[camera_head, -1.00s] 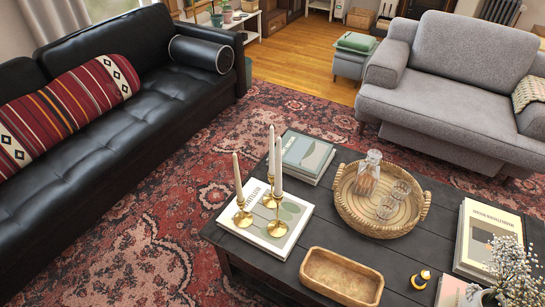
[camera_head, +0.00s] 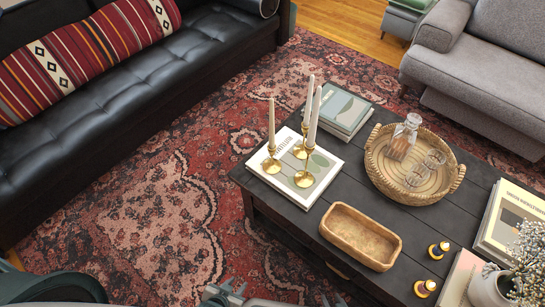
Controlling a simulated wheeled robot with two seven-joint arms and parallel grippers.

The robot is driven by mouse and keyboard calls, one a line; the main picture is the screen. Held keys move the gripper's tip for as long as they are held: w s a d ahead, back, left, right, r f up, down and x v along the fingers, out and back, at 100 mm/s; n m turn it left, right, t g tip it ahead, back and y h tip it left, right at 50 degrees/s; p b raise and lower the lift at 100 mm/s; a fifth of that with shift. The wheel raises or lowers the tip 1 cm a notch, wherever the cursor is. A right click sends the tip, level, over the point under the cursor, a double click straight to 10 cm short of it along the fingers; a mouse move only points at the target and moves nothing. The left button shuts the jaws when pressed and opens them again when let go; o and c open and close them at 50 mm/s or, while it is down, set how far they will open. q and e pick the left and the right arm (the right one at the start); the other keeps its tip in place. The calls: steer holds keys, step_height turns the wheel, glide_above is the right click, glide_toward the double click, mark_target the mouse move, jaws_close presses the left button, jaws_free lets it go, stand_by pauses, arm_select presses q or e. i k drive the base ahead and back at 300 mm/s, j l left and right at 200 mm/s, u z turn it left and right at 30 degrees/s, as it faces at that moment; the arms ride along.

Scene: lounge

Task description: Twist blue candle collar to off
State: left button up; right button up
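No candle collar that I can make out as blue shows. Two small gold-and-dark pieces stand on the right part of the dark coffee table (camera_head: 300,222): one further back (camera_head: 438,250), one nearer the front (camera_head: 425,288). They are too small to read any setting. Three white candles (camera_head: 313,118) stand upright in brass holders on a white book (camera_head: 270,177). Grey parts of my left gripper (camera_head: 226,292) show at the bottom edge, well short of the candles. A sliver that looks like my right gripper (camera_head: 336,301) shows to its right. Their fingers are mostly cut off.
A wooden bowl (camera_head: 360,237) sits near the table's front edge. A round wicker tray (camera_head: 374,165) holds a decanter (camera_head: 404,137) and glasses. Books (camera_head: 338,107) and a flower vase (camera_head: 489,288) take up other spots.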

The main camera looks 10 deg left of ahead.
mark_target(444, 246)
steer(key=z, duration=1.55)
